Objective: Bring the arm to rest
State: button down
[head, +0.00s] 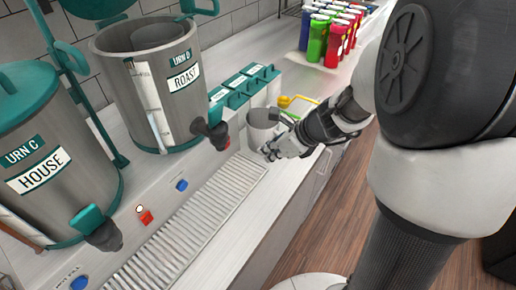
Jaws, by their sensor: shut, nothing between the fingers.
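My gripper (270,153) is near the middle of the head view, low over the counter at the far right end of the slatted drip tray (195,222). Its fingers are shut with nothing between them, pointing left and down. My arm reaches in from the right, with its large dark joint close to the camera. A grey-white cylindrical container (262,123) stands just behind the gripper and is partly covered by it. I cannot tell whether they touch.
Urns marked HOUSE (45,165) and ROAST (165,85) stand at left, their taps jutting toward the drip tray. Teal-topped boxes (240,85), a yellow-rimmed item (299,101) and several coloured bottles (330,35) stand farther back. Wooden floor (325,225) is open beyond the counter's edge.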

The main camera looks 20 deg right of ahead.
jog(key=shift+s+d+r, duration=0.1)
jog(key=shift+r, duration=0.05)
jog(key=s+a+r+n+g, duration=0.2)
jog(key=s+a+r+n, duration=0.7)
jog(key=n, duration=0.5)
jog(key=s+d+r+n+h, duration=0.1)
jog(key=s+n+h, duration=0.3)
jog(key=s+n, duration=0.8)
jog(key=shift+s+d+r+n, duration=0.25)
jog(key=shift+d+n, duration=0.6)
jog(key=shift+n, duration=0.55)
